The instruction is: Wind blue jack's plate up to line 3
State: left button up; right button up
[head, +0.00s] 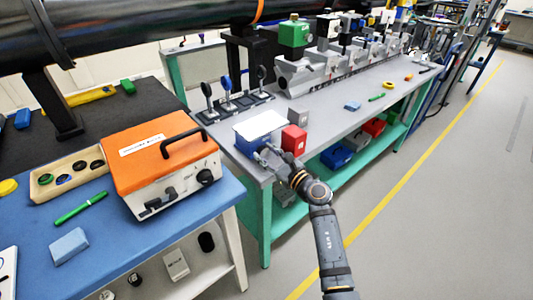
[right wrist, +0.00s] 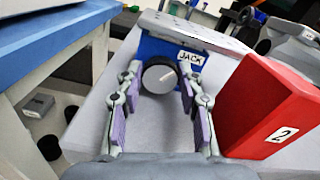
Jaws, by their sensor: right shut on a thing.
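The blue jack (head: 246,147) stands on the grey bench near its front left corner, with a pale flat plate (head: 262,126) on top. My right gripper (head: 266,156) is at the front of the jack. Its two fingers, with purple pads, are shut on the knob from both sides. No numbered height line is readable in either view. My left gripper is not in view.
A red block (head: 294,140), marked 2 in the right wrist view, stands close to the right of the jack. Posts on a dark base (head: 233,107) stand behind. An orange-topped instrument (head: 160,155) sits on the blue table at left. The bench further right holds small items.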

jog(key=m+p, duration=0.3)
jog(key=shift+r, duration=0.2)
jog(key=shift+d+f+m+p, duration=0.1)
jog(key=shift+f+m+p, duration=0.05)
jog(key=shift+m+p, duration=1.3)
jog(key=shift+m, duration=0.35)
jog(key=o, duration=1.2)
jog(key=shift+c, duration=0.2)
jog(key=shift+s+d+f, duration=0.1)
jog(key=shift+s+d, duration=0.05)
jog(key=v, duration=1.1)
jog(key=shift+s, duration=0.2)
jog(key=shift+d, duration=0.1)
